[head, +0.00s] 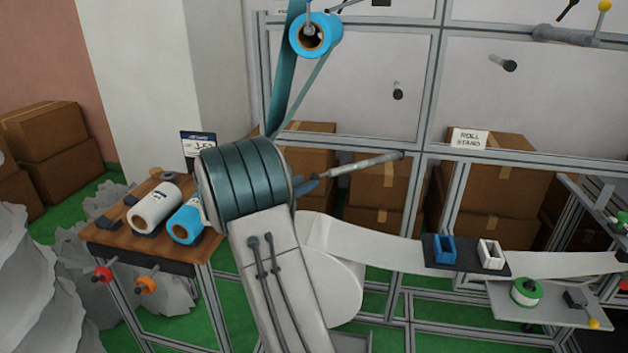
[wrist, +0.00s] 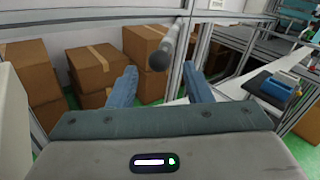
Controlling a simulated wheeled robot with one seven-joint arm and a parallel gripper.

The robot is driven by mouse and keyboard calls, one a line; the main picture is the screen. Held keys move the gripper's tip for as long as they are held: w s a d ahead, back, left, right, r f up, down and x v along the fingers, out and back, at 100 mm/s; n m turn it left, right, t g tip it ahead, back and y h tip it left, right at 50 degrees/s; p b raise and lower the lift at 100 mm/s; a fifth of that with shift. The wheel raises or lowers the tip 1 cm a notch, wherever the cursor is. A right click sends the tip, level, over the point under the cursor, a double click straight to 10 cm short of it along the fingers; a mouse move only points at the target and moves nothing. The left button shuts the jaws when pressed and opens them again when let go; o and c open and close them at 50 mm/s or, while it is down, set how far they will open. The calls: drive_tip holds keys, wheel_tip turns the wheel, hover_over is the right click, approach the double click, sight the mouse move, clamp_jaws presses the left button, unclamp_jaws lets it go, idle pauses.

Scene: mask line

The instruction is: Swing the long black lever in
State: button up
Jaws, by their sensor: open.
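A long lever (head: 365,163) sticks out from the frame just right of my gripper in the head view. It looks grey with darker ends here rather than plain black. In the wrist view the lever (wrist: 174,38) points toward me, its dark rounded end (wrist: 159,61) showing between my fingertips. My gripper (head: 314,181) has its blue fingers spread and empty. In the wrist view the gripper (wrist: 157,71) shows a wide gap around the lever's end, with no contact visible. In the head view the lever's near end lies close to the fingertips, and my arm hides part of the fingers.
A white web (head: 380,248) runs below the lever to a dark plate (head: 438,266) with blue and white blocks. A blue roll (head: 330,34) hangs above. Short black pegs (head: 398,91) stick out of the panel. Cardboard boxes (head: 370,190) stand behind the frame.

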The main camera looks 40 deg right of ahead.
drive_tip(key=shift+w+d, duration=0.1)
drive_tip(key=shift+d, duration=2.25)
drive_tip(key=shift+c, duration=0.4)
clamp_jaws()
drive_tip(key=shift+a, duration=0.15)
